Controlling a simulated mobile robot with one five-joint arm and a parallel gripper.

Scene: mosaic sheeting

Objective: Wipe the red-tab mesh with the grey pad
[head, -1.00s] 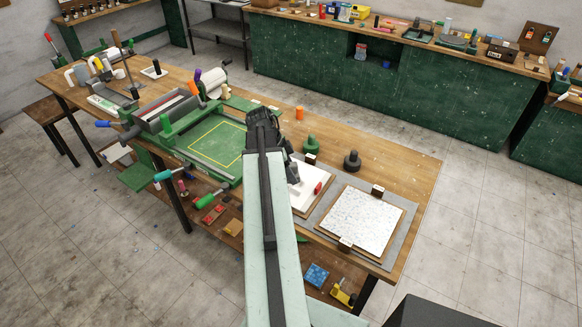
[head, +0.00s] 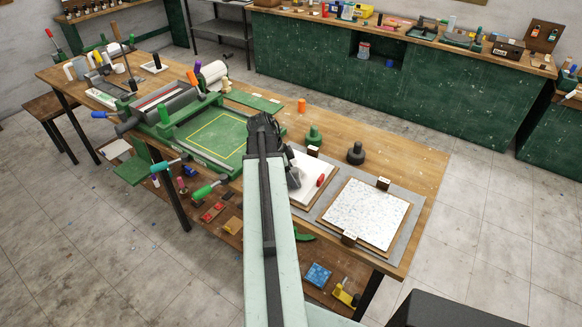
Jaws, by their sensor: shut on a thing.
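The red-tab mesh (head: 308,188) is a pale sheet on a brown-edged board near the middle of the long bench. Its red tab (head: 320,181) shows on its right part. My gripper (head: 291,172) is over the left part of this sheet, and my arm hides the sheet's left side. My gripper is shut on a small grey block, which looks like the grey pad (head: 294,179). The fingertips are mostly hidden, and I cannot tell whether the pad touches the mesh.
A speckled white sheet (head: 366,215) with dark clips lies to the right on a grey mat (head: 408,240). Green (head: 313,137) and black (head: 356,154) knobbed weights stand behind. A green press bed (head: 215,138) is to the left. The bench's right end (head: 425,200) is mostly clear.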

